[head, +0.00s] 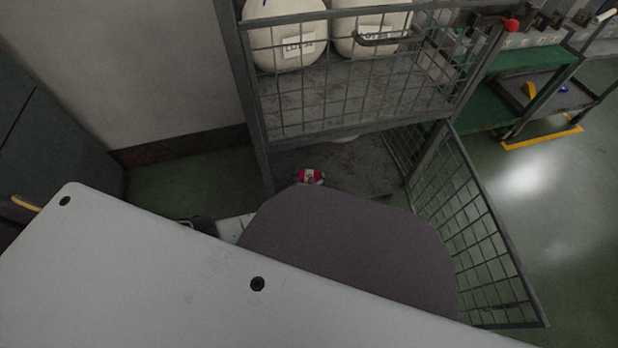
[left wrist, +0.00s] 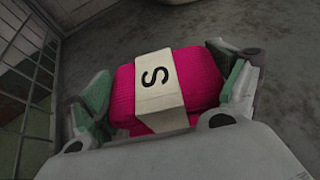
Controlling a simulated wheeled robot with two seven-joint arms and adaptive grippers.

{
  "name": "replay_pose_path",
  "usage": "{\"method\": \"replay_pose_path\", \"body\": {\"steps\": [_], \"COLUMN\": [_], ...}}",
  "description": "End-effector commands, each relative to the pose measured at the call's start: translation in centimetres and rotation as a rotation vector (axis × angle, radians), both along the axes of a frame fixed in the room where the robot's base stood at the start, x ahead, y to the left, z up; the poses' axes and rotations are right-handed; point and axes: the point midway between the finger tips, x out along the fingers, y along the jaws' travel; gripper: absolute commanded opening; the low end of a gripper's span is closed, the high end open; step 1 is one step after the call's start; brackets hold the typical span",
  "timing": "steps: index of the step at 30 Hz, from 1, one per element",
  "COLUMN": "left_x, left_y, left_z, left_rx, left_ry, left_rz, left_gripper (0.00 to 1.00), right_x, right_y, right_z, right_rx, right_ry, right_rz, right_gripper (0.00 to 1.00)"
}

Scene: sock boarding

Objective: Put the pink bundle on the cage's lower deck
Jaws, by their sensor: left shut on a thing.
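The pink bundle (left wrist: 203,76) has a cream band with a black "S" and fills the middle of the left wrist view. My left gripper (left wrist: 165,82) is shut on it, with green-padded fingers on both sides. In the head view the bundle (head: 306,175) shows small over the cage's lower deck (head: 365,172), near the deck's front left part. I cannot tell whether it touches the deck. The deck's grey surface (left wrist: 275,45) shows around it in the left wrist view. The cage (head: 248,85) stands at the top middle. My right gripper is not seen.
White labelled sacks (head: 285,35) sit on the cage's upper deck, above the bundle. The open mesh door (head: 490,245) stands out on the right. Mesh (left wrist: 25,75) is at the left in the wrist view. The lower deck behind the bundle looks mostly clear.

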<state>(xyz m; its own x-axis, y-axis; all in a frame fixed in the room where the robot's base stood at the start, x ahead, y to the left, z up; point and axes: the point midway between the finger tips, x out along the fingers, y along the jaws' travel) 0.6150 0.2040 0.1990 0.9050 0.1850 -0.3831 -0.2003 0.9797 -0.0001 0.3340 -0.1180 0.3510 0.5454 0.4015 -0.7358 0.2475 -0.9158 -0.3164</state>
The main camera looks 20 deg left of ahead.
Motion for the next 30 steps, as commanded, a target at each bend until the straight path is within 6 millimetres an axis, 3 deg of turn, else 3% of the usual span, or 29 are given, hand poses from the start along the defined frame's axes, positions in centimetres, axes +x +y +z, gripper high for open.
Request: {"method": "replay_pose_path", "body": {"steps": [8,9,11,30], "left_x": [0.03,0.01,0.00,-0.19], "left_y": [-0.03,-0.01,-0.01,0.00], "left_z": [-0.23,-0.25,-0.25,0.07], "left_rx": [0.000,0.000,0.000,0.000], "left_ry": [0.000,0.000,0.000,0.001], "left_rz": [0.000,0.000,0.000,0.000], "left_gripper": [0.63,0.93,1.00,1.00], "right_x": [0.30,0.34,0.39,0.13], "right_y": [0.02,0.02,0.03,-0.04], "right_z": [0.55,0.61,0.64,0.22], "right_rx": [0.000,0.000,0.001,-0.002], "right_ry": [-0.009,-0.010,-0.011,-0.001], "right_rz": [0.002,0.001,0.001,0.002], "right_gripper": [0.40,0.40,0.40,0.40]}}
